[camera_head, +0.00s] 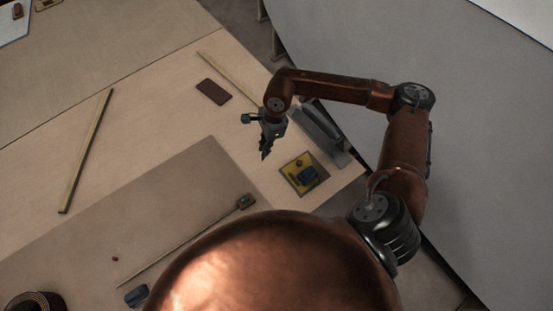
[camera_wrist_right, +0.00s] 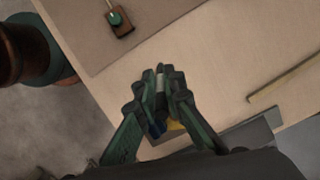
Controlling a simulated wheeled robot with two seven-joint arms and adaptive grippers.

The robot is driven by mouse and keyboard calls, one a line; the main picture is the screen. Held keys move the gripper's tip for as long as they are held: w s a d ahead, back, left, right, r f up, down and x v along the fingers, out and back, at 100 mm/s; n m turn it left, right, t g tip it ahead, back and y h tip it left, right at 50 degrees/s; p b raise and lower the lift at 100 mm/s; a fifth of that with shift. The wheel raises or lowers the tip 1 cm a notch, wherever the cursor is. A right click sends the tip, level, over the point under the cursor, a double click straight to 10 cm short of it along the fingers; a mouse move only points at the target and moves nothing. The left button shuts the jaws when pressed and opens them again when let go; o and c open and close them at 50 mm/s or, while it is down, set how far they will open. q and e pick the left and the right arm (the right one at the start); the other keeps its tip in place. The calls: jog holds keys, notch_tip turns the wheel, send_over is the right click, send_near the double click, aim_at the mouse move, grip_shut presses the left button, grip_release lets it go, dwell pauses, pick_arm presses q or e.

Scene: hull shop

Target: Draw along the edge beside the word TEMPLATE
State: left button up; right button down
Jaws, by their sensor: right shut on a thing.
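My right gripper (camera_head: 265,150) hangs above the bench, left of a yellow square (camera_head: 290,167) with a blue object (camera_head: 306,176) on it. In the right wrist view its fingers (camera_wrist_right: 160,82) are closed on a small pale grey thing (camera_wrist_right: 160,78), mostly hidden between them; I cannot tell what it is. A large grey-brown sheet (camera_head: 185,195) lies flat on the bench, its far edge left of the gripper. I cannot read the word TEMPLATE anywhere. My left gripper is not in view.
A thin rod ends at a small brown block (camera_head: 246,201) with a green knob on the sheet. Wooden strips (camera_head: 86,150) and a dark brown rectangle (camera_head: 213,91) lie on the bench. A grey metal object (camera_head: 322,128) stands behind the yellow square.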

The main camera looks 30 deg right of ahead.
pick_arm(q)
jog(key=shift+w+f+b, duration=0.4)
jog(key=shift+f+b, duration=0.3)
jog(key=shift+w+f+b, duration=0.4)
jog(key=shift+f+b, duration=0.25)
jog(key=shift+b, duration=0.05)
pick_arm(e)
jog(key=shift+s+d+f+m+g+h, duration=0.1)
jog(key=shift+s+d+f+m+h, duration=0.45)
jog(key=shift+f+m, duration=2.6)
jog(key=shift+s+d+f+m+g+h, duration=0.1)
jog(key=shift+d+f+m+h, duration=1.05)
jog(key=shift+m, duration=3.45)
jog(key=shift+s+d+f+m+g+h, duration=0.2)
jog(key=shift+f+m+h, duration=0.8)
jog(key=shift+f+m, duration=2.5)
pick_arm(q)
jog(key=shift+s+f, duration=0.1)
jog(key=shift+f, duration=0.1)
pick_arm(e)
jog(key=shift+r+m, duration=0.1)
jog(key=shift+m, duration=0.25)
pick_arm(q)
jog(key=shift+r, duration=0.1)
pick_arm(e)
jog(key=shift+s, duration=0.2)
